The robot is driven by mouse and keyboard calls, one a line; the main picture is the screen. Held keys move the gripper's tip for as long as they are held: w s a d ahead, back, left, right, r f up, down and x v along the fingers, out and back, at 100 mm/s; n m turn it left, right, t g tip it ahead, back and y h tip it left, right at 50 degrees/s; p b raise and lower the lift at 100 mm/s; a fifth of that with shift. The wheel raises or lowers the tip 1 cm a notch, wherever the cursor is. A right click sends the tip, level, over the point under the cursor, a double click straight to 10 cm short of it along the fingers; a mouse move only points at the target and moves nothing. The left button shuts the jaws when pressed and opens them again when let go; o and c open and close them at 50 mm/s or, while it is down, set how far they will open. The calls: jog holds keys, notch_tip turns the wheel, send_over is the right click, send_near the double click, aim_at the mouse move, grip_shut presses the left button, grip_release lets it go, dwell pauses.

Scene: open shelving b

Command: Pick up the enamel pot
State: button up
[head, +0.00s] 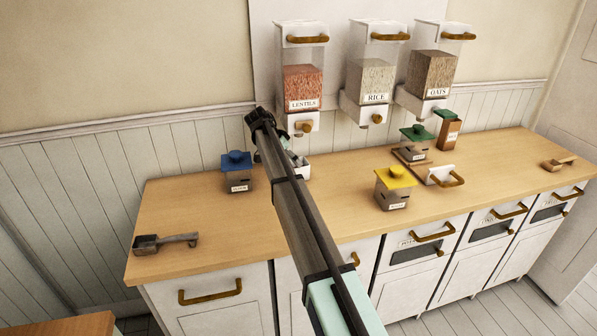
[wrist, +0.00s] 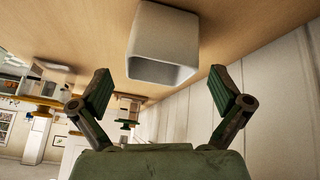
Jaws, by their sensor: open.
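The enamel pot is a white, square-mouthed vessel. In the wrist view the enamel pot (wrist: 163,35) stands ahead of my gripper (wrist: 165,92), and its opening shows dark grey inside. My gripper is open, with one finger to each side of the pot's line and nothing between the pads. The pot looks a little beyond the fingertips, apart from them. In the head view the pot (head: 300,168) shows only in part on the wooden counter, because my arm and gripper (head: 284,148) cover much of it.
A blue-lidded box (head: 238,175) stands close left of my arm. A yellow-lidded box (head: 395,190) and a green-lidded box (head: 417,143) stand to the right. The lentils dispenser (head: 303,90) hangs above and behind. A metal scoop (head: 165,243) lies at the counter's left end.

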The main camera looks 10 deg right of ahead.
jog(key=shift+p+x, duration=0.7)
jog(key=shift+x, duration=2.1)
jog(key=c, duration=1.2)
